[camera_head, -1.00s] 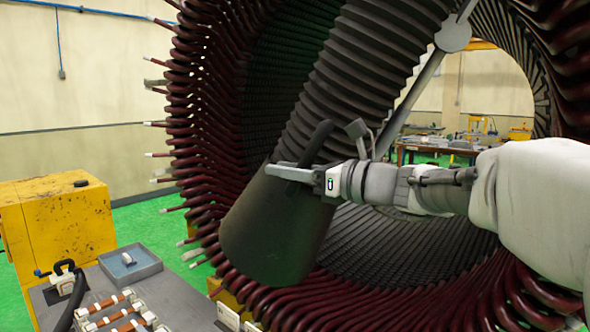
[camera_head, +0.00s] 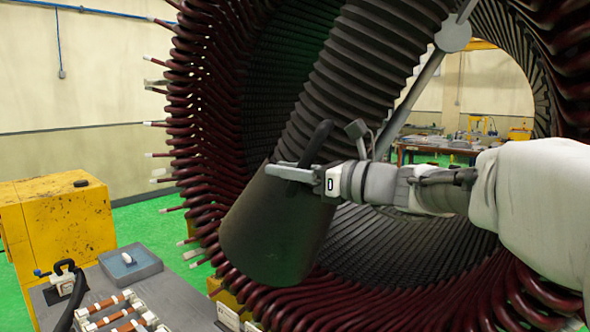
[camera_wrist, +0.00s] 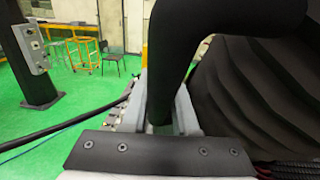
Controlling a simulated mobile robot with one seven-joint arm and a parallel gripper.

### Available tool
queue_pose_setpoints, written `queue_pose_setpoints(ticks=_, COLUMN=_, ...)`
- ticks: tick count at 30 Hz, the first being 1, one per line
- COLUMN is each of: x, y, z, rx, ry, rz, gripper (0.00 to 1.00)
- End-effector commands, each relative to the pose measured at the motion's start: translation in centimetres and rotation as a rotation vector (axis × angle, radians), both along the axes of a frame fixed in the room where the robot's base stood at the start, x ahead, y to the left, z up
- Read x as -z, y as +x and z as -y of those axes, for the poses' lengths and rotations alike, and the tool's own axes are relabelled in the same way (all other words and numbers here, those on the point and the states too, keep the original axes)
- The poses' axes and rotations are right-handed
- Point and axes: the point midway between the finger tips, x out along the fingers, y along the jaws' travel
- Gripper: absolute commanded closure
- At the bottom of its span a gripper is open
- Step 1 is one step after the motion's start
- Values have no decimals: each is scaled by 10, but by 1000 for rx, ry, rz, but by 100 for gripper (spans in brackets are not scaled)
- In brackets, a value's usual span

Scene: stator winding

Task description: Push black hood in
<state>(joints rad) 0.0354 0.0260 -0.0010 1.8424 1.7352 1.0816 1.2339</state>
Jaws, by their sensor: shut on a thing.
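The black hood (camera_head: 278,225) is a dark, wide cylinder at the end of a ribbed black hose (camera_head: 345,85). It hangs tilted in front of the stator's (camera_head: 200,150) bore, with its open end down and to the left. A black loop handle (camera_head: 318,142) stands up from its upper side. My gripper (camera_head: 290,172) reaches in from the right and is shut on this handle. In the wrist view the handle (camera_wrist: 177,50) runs down between the two grey fingers (camera_wrist: 168,112), and the ribbed hose (camera_wrist: 250,90) fills the right side. The hood's inside is hidden.
Dark red coil ends (camera_head: 190,120) ring the stator close around the hood. A grey bench (camera_head: 175,300) with parts and a small tray (camera_head: 130,264) stands lower left, beside a yellow cabinet (camera_head: 60,225). In the wrist view, a dark post (camera_wrist: 32,60) stands left on open green floor.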

Motion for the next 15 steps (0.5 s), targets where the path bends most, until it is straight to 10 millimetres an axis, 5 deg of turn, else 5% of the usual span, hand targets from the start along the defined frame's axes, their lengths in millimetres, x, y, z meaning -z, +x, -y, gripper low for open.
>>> queue_pose_setpoints(ticks=5, x=5, y=1, z=9, rx=4, ry=-9, rz=1, gripper=100)
queue_pose_setpoints(ticks=15, x=45, y=-8, z=97, rx=14, ry=-88, rz=2, gripper=100)
